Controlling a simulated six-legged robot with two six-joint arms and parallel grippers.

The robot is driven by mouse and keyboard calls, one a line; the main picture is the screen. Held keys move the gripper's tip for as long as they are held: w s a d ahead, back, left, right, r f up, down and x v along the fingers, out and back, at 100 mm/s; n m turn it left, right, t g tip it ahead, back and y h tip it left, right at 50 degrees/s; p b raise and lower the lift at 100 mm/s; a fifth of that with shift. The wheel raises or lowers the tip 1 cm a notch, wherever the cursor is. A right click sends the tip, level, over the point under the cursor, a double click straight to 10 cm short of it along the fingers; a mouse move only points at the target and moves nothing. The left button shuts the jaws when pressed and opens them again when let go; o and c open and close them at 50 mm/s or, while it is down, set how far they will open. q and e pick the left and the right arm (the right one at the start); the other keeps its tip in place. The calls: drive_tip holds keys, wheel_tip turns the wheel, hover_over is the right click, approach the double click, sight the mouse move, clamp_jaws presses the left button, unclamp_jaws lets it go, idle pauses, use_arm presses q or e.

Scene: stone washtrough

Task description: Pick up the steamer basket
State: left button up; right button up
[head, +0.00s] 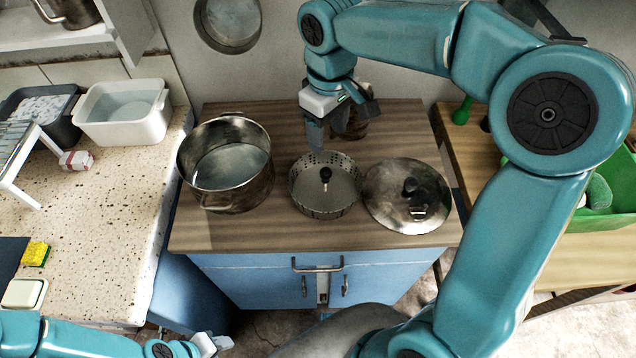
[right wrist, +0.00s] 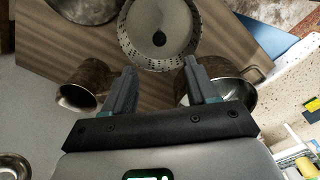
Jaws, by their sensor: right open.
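The steamer basket (head: 303,198) is a round, shallow metal basket with a perforated wall and a black knob (head: 325,174) at its centre. It stands on the wooden top between a large pot and a lid. In the right wrist view the basket (right wrist: 135,52) is at the top middle, beyond the fingertips. My right gripper (head: 340,128) is open and empty, above and behind the basket and apart from it. Its two fingers (right wrist: 160,82) show spread in the wrist view. My left gripper (head: 212,344) is at the bottom edge, far from the basket; its jaws are unclear.
A large two-handled pot (head: 230,196) stands left of the basket. A metal lid with a black knob (head: 390,207) lies close on its right. A small brown metal vessel (head: 357,127) stands behind, partly hidden by my gripper. The wooden top (head: 260,235) is clear in front.

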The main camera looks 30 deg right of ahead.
sight(326, 179)
drive_tip(key=f, duration=0.9)
drive_tip(key=shift+s+d+f+b, duration=0.15)
drive_tip(key=shift+s+f+b, duration=0.2)
drive_tip(key=shift+f, duration=0.05)
drive_tip(key=shift+w+f, duration=0.2)
drive_tip(key=shift+f, duration=0.45)
drive_tip(key=f, duration=0.5)
drive_tip(key=shift+w, duration=0.25)
drive_tip(key=shift+s+r, duration=0.1)
drive_tip(key=c, duration=0.4)
clamp_jaws()
